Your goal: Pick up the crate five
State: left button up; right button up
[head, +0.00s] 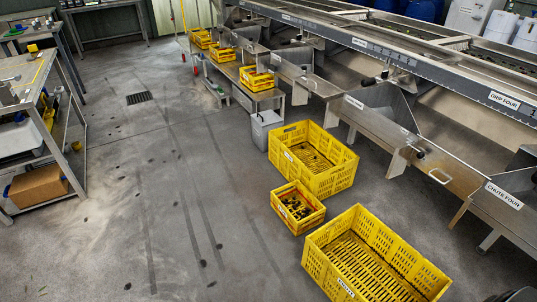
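Several yellow crates are in view, and their small labels are too small to read, so I cannot tell which is crate five. A large empty crate (408,253) stands on the floor at the bottom right. A small crate (311,221) with dark round items in it stands just behind it. Another large crate (340,178) stands farther back. Three small crates sit on low stands at the back: a near one (258,84), a middle one (222,55) and a far one (202,40). Neither of my grippers is in view.
The steel sizer with chutes, labelled GRIP FOUR (504,100) and CHUTE FOUR (504,195), runs along the right. A grey bin (264,130) stands by the low stand. A workbench with a cardboard box (38,186) is at left. The middle floor is clear.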

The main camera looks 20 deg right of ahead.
aim_at(311, 204)
jog(key=i+z, duration=0.1)
jog(key=i, duration=1.6)
jog(key=i+z, duration=0.45)
jog(key=i+j+z, duration=0.15)
jog(key=i+z, duration=0.3)
jog(key=k, duration=0.1)
